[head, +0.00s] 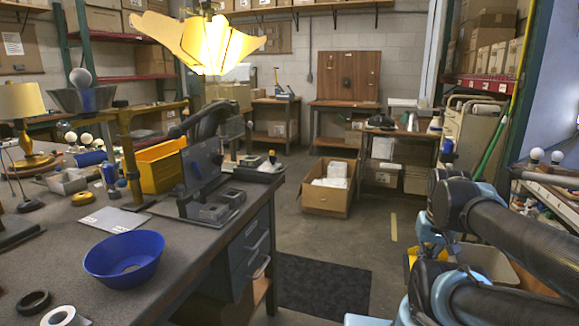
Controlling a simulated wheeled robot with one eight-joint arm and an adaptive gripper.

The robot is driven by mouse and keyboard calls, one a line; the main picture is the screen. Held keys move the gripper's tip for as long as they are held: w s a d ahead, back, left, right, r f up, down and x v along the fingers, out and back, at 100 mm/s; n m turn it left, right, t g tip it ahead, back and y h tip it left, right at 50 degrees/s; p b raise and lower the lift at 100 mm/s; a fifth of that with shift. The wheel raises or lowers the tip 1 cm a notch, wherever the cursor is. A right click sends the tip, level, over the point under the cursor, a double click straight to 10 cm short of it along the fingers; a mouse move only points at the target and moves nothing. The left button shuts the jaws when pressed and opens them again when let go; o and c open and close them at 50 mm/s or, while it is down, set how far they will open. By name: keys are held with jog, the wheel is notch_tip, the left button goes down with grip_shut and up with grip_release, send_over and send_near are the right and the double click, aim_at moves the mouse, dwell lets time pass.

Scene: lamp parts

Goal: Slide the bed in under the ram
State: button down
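A dark grey machine (203,163) with an upright plate and a black curved arm above it stands near the right edge of the workbench. It may be the press. A low base with grey metal blocks (215,209) sticks out at its front and may be the bed. I cannot make out a ram clearly, or whether the bed is under it. My arm's links show at the lower right, well away from the bench. My gripper is not in view.
The workbench (190,262) holds a blue bowl (124,262), a flat grey plate (114,219), a yellow bin (160,168) and a yellow lamp (22,115). A cardboard box (327,198) stands on the floor. A dark mat (318,287) lies on clear floor beside the bench.

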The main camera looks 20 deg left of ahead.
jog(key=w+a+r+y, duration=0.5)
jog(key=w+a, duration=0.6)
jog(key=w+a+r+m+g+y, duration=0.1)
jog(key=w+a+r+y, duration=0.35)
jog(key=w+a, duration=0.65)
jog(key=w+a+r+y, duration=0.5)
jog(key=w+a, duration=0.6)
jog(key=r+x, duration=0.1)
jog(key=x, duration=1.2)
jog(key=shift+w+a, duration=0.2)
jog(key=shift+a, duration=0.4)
